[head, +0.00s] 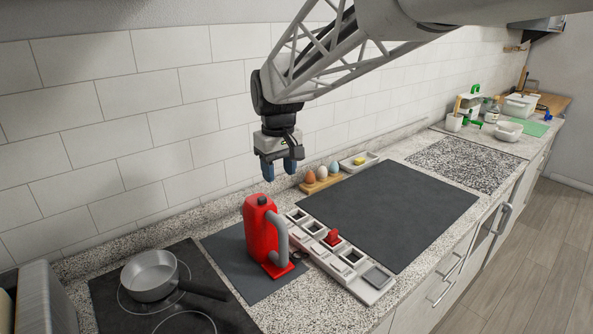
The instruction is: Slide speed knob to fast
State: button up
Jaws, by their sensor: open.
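My gripper (279,170) is open and empty, its blue fingertips pointing down, in the air above and behind the red appliance. The red appliance (259,228) stands upright with a grey curved handle on a dark mat, on a red foot. A long light grey panel (354,277) with several square recesses lies beside it to the right. A small red piece (333,237) sits up on this panel. I cannot tell whether that red piece is the speed knob, and no fast mark can be read. My gripper touches none of these things.
A grey pan (150,274) stands on a black hob at left. A wooden holder (321,183) with egg-shaped pieces and a white dish (359,161) stand near the wall. A large dark mat (390,210) is bare. Bowls and bottles are far right.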

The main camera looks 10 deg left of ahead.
jog(key=n, duration=0.1)
send_over(262, 197)
jog(key=shift+f, duration=0.4)
jog(key=shift+f, duration=0.15)
jog(key=shift+f, duration=3.8)
jog(key=shift+c, duration=0.2)
grip_shut()
